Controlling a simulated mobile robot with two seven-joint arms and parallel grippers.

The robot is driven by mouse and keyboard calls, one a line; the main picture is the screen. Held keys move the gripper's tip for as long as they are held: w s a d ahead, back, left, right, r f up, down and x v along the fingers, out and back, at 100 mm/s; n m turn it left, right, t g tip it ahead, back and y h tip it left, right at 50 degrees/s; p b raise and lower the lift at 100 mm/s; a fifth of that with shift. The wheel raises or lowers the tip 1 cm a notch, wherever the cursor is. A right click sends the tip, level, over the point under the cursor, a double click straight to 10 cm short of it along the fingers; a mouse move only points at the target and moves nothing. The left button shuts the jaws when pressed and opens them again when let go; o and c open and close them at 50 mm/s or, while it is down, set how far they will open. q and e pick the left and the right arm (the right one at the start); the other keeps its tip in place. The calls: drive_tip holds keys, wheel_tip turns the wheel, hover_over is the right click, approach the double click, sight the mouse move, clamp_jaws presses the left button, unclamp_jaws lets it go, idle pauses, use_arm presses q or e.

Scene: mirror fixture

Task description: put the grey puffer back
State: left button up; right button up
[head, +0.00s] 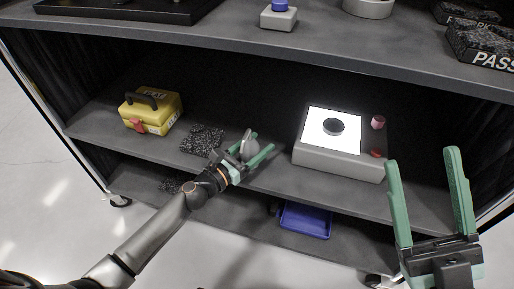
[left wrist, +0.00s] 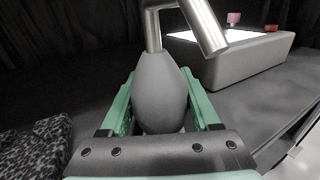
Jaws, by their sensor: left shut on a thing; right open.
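The grey puffer (head: 248,151) is between the fingers of my left gripper (head: 256,148), over the middle shelf. In the left wrist view the puffer (left wrist: 160,88) is a smooth grey bulb, upright, with a bent metal nozzle at its top. The green fingers of my left gripper (left wrist: 160,105) are shut on its sides. Whether its bottom touches the shelf cannot be told. My right gripper (head: 430,195) is open and empty at the right, in front of the shelves.
A speckled black pad (head: 202,139) and yellow toolbox (head: 152,108) are left. A blue tray (head: 305,220) is below.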

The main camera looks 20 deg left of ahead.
use_arm(q)
drive_tip(key=shift+f, duration=0.2)
drive_tip(key=o, duration=0.8)
drive_tip(key=shift+r, duration=0.1)
